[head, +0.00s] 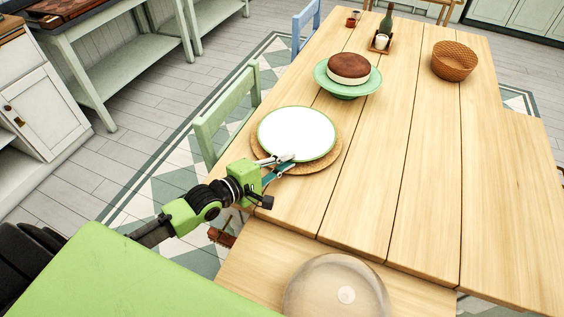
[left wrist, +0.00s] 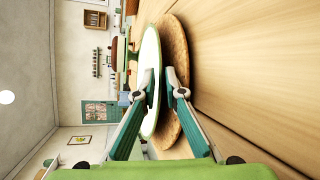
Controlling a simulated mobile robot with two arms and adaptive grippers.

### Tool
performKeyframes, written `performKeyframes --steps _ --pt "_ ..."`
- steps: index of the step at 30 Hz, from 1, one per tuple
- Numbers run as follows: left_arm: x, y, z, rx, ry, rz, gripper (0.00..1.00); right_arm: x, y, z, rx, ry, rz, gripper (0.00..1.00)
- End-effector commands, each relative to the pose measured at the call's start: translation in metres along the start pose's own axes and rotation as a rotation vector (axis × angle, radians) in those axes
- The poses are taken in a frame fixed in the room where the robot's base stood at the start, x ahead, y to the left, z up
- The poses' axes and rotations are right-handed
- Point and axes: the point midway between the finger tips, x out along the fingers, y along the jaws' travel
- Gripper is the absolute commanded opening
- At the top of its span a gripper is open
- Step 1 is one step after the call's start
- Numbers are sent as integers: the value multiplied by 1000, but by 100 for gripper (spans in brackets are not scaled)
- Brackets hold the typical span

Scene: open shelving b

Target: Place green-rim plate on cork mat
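The green-rim plate (head: 297,133), white with a thin green edge, is over the round cork mat (head: 338,153) near the table's left edge. The mat shows past the plate at the right and near side. In the left wrist view the plate (left wrist: 150,50) is seen edge-on beside the mat (left wrist: 176,45). My left gripper (head: 277,166) is at the plate's near edge, one finger above the rim and one below. In the left wrist view its fingers (left wrist: 161,82) are close together with the rim between them. Whether the plate touches the mat is unclear. My right gripper is out of view.
A green cake stand (head: 347,91) with a cake (head: 348,68) stands just beyond the plate. A wicker basket (head: 454,61) and a small caddy (head: 380,42) are farther back. A clear dome (head: 335,288) is on the bench in front. The table's right side is clear.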

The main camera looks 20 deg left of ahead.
Motion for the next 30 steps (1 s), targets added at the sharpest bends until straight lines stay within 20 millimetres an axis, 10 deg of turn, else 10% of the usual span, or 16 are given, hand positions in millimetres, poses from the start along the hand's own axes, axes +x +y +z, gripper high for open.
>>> performKeyframes --steps 30 --pt "-119 2 0 0 1 -1 11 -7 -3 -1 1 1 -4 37"
